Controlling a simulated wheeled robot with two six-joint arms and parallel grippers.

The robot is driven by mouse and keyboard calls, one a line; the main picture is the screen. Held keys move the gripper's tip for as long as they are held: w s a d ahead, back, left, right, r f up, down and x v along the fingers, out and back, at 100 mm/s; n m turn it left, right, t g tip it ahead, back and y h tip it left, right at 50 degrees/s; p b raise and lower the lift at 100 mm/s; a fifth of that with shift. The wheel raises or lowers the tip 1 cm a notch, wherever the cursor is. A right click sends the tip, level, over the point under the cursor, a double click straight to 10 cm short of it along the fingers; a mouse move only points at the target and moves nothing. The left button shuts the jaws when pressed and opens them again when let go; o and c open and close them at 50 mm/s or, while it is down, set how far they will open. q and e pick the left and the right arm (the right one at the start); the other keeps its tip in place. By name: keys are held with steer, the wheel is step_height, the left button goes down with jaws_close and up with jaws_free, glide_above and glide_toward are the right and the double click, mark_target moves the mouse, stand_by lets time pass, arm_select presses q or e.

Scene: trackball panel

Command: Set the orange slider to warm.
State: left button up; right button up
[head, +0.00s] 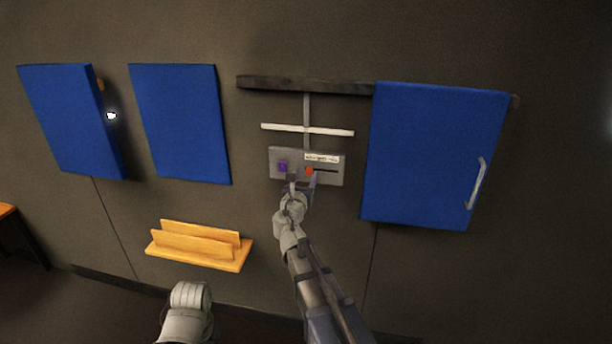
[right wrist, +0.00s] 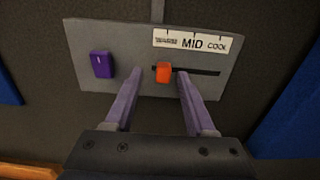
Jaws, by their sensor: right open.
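The orange slider (head: 309,171) sits on a grey wall panel (head: 333,179). In the right wrist view the slider (right wrist: 163,72) is near the left end of its dark slot (right wrist: 198,71), below the word WARM on the white label (right wrist: 190,42). The label reads WARM, MID, COOL from left to right. My right gripper (right wrist: 158,76) is open at the panel. Its purple-grey fingers stand either side of the slider, with gaps visible. In the head view my right gripper (head: 302,180) partly covers the panel's lower edge. My left gripper's jaws do not show.
A purple control (right wrist: 102,65) is left of the slider; it also shows in the head view (head: 282,167). A white bar (head: 330,131) crosses above the panel. A blue door with a handle (head: 435,155) is at right. A yellow shelf (head: 200,260) is lower left.

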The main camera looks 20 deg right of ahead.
steer(key=v, duration=0.6)
steer(key=shift+s+a, duration=0.2)
steer(key=shift+s, duration=0.05)
steer(key=s+a+f+m+g+y, duration=0.2)
steer(key=s+a+f+m+g, duration=0.35)
steer(key=f+m, duration=0.3)
steer(key=s+a+f+m+g+y, duration=0.1)
steer(key=s+a+f+m+g, duration=0.3)
steer(key=s+f+m, duration=0.45)
steer(key=s+a+f+m+g+y, duration=0.2)
steer(key=s+a+m+g+y, duration=0.15)
steer(key=s+a, duration=0.25)
steer(key=s+a+f+m+g+y, duration=0.2)
steer(key=s+a+f+m, duration=0.1)
steer(key=s+a+m, duration=0.3)
step_height(320, 180, up, 15)
steer(key=n+p, duration=0.1)
steer(key=p, duration=1.3)
steer(key=shift+s+a+p, duration=0.25)
steer(key=shift+a+p, duration=0.05)
steer(key=shift+a, duration=0.1)
steer(key=shift+f, duration=0.15)
stand_by(0.5)
